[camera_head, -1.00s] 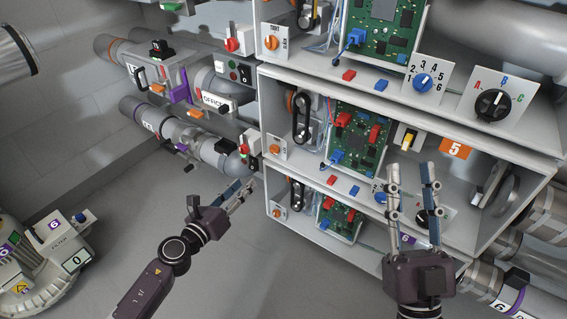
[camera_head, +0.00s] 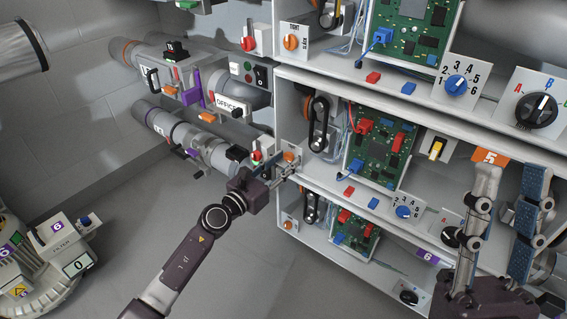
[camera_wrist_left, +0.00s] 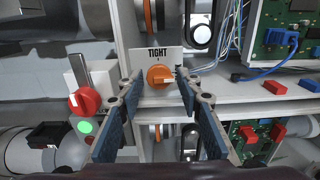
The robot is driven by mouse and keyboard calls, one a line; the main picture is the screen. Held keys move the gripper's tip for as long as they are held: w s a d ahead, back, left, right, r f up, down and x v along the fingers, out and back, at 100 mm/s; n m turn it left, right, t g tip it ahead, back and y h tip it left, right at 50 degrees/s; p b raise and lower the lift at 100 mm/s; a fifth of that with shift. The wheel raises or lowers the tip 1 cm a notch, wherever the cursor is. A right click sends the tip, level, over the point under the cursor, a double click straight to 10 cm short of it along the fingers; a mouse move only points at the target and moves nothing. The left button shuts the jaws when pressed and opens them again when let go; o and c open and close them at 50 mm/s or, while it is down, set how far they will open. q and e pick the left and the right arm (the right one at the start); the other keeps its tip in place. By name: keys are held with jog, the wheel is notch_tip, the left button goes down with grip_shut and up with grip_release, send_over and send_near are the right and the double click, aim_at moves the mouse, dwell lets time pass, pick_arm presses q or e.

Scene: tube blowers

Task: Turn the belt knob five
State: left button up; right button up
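The orange belt knob (camera_head: 290,157) sits on a small white plate at the left end of the middle shelf, the one with the orange 5 label (camera_head: 490,157). In the left wrist view the orange knob (camera_wrist_left: 160,76) is under the word TIGHT. My left gripper (camera_head: 284,171) is at the plate, its fingers partly covering it. In the left wrist view its fingers (camera_wrist_left: 158,84) are apart, one on each side of the knob; contact cannot be told. My right gripper (camera_head: 511,190) is open and empty in front of the shelf's right part.
A red knob (camera_wrist_left: 85,100) with a green light stands just left of the orange knob. A black belt (camera_head: 319,125) and a circuit board (camera_head: 378,150) are to its right. Similar shelves lie above and below.

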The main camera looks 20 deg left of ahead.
pick_arm(q)
jog(key=shift+c, duration=0.3)
jog(key=c, duration=0.8)
jog(key=shift+c, duration=0.2)
